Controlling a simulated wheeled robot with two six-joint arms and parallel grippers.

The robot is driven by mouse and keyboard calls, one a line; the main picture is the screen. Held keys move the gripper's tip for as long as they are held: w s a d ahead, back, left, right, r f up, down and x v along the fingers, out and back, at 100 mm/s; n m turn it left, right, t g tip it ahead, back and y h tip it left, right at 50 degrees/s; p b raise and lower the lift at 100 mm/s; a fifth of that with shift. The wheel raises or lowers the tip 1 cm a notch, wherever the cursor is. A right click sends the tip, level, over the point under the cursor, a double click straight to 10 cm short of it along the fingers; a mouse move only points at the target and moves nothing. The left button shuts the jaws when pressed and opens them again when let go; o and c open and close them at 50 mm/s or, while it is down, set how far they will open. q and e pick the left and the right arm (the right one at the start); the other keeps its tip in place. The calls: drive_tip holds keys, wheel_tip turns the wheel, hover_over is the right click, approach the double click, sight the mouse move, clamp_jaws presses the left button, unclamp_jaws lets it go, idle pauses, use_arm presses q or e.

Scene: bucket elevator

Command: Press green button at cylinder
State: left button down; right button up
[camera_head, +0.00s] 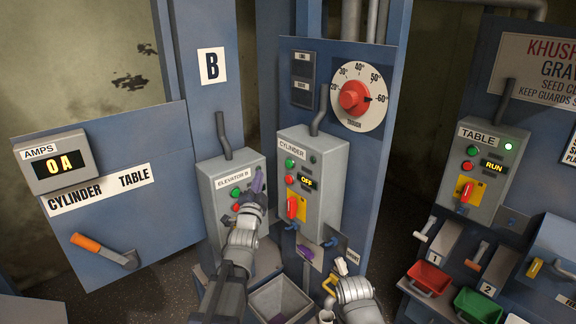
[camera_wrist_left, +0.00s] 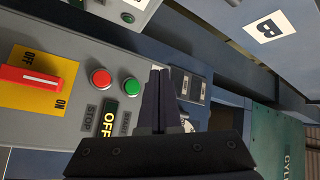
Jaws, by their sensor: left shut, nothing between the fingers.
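The grey CYLINDER box (camera_head: 325,190) has a green button (camera_head: 290,164) above a red button (camera_head: 289,180). An OFF display (camera_head: 306,182) sits to their right. In the left wrist view, the green button (camera_wrist_left: 131,86) is uncovered beside the red button (camera_wrist_left: 101,79). My left gripper (camera_head: 258,179) is shut and empty, left of the CYLINDER box and overlapping the ELEVATOR B box in the picture. In the left wrist view its fingertips (camera_wrist_left: 160,72) are just right of the green button; contact cannot be told. My right gripper (camera_head: 338,270) is low, below the CYLINDER box, its fingers unclear.
The ELEVATOR B box (camera_head: 222,208) stands left of the CYLINDER box, with its own green and red buttons. A red rotary switch (camera_head: 293,207) is below the CYLINDER buttons. A TABLE box (camera_head: 487,158) showing RUN and coloured bins (camera_head: 430,277) are at the right.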

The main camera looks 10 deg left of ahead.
use_arm(q)
drive_tip(key=w+d, duration=0.5)
drive_tip(key=w, duration=0.1)
drive_tip(key=shift+w, duration=0.3)
idle(2.0)
drive_tip(key=shift+w+d, duration=0.3)
drive_tip(key=shift+w+d, duration=0.3)
drive_tip(key=shift+w, duration=0.1)
idle(0.9)
drive_tip(key=shift+s+a, duration=0.55)
drive_tip(key=shift+s, duration=0.15)
drive_tip(key=shift+s+a, duration=0.8)
drive_tip(key=shift+s, duration=0.2)
drive_tip(key=shift+s+a, duration=0.75)
drive_tip(key=shift+s, duration=0.25)
